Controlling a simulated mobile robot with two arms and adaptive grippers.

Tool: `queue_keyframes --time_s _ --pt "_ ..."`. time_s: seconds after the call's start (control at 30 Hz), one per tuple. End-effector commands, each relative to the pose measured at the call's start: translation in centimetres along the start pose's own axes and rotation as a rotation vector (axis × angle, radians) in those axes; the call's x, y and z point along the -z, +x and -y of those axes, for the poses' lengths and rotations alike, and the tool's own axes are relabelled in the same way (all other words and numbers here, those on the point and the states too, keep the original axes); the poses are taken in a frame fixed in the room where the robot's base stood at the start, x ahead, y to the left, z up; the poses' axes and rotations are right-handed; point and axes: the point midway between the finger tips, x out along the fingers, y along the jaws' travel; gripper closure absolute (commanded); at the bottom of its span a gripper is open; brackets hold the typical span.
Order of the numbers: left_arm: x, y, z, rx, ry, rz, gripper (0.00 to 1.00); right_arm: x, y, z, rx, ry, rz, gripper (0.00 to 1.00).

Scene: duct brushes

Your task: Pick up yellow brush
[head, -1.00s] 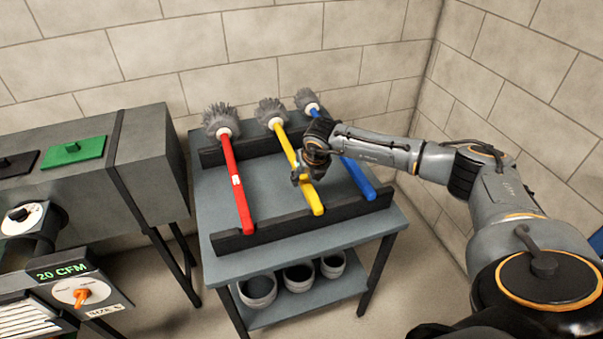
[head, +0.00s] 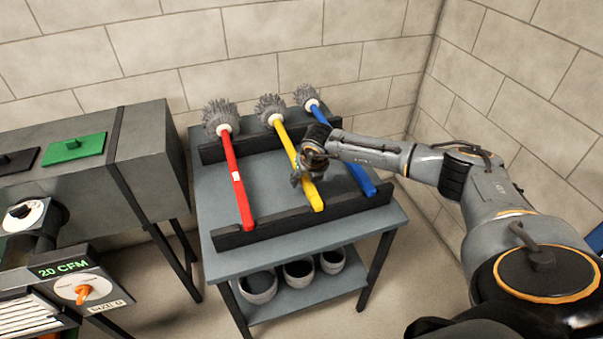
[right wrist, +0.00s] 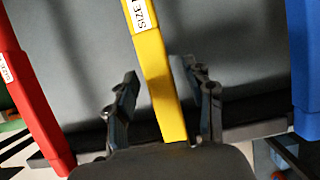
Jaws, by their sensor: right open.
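The yellow brush (head: 285,142) lies across two black rails on the grey table, its grey bristle head at the back and its handle end at the front. My right gripper (head: 298,181) is at the front part of its handle. In the right wrist view, the yellow handle (right wrist: 157,75) with a size label runs between the two fingers of my open right gripper (right wrist: 160,105), with gaps on both sides. My left gripper is not in view.
A red brush (head: 236,178) lies to the left and a blue brush (head: 358,174) to the right, on the same rails. Several grey cups stand on the lower shelf (head: 308,296). A grey duct (head: 150,155) stands left of the table.

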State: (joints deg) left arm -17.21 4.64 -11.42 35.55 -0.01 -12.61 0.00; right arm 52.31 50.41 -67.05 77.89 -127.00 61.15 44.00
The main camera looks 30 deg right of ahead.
Motion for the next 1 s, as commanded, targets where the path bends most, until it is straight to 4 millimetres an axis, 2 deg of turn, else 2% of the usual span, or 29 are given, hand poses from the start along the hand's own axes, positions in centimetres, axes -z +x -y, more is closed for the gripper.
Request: queue_keyframes --time_s 0.37,0.63,1.0 --pt "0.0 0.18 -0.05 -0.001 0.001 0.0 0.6 0.07 0.12 0.01 0.0 0.0 0.0 0.47" --pt "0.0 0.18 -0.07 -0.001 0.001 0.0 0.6 0.07 0.12 0.01 0.0 0.0 0.0 1.0" --pt "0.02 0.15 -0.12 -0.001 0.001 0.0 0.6 0.0 0.06 0.0 0.0 0.0 0.001 1.0"
